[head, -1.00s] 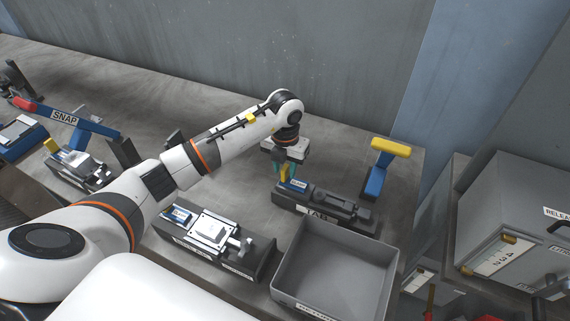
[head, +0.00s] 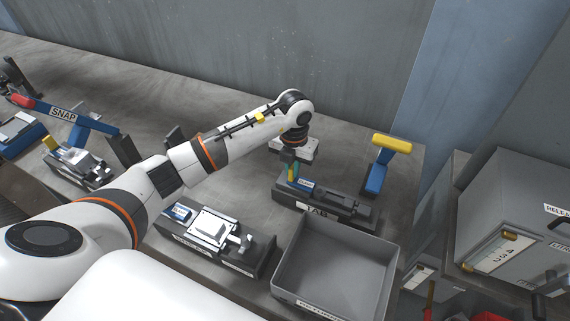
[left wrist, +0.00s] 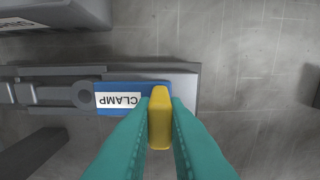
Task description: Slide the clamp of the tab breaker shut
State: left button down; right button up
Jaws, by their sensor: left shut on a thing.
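The tab breaker (head: 345,208) is a dark grey fixture with a label on its front, on the bench right of centre. Its blue sliding clamp (head: 306,185) has a yellow upright handle (head: 291,173). My left gripper (head: 294,170) reaches down from above at the fixture's left end. In the left wrist view, the teal fingers of my left gripper (left wrist: 160,118) are shut on the yellow handle (left wrist: 160,130). The blue clamp (left wrist: 120,98) there bears a CLAMP label and lies in the grey channel. My right gripper is not in view.
A grey open bin (head: 345,265) stands in front of the tab breaker. A blue lever with a yellow grip (head: 391,144) rises at its right. Another fixture (head: 213,238) is to the front left. A wall (head: 300,60) closes off the back; bare bench lies behind the arm.

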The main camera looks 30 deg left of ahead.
aim_at(297, 180)
pick_arm(q)
jog(key=shift+d, duration=0.65)
jog(key=c, duration=1.9)
grip_release()
jog(key=o, duration=0.5)
jog(key=shift+d, duration=0.1)
jog(key=shift+c, duration=0.2)
jog(key=shift+w+r, duration=0.1)
jog(key=shift+r, duration=0.2)
notch_tip(297, 180, up, 12)
jog(key=b, duration=0.2)
jog(key=shift+f+b, duration=0.25)
jog(key=shift+b, duration=0.15)
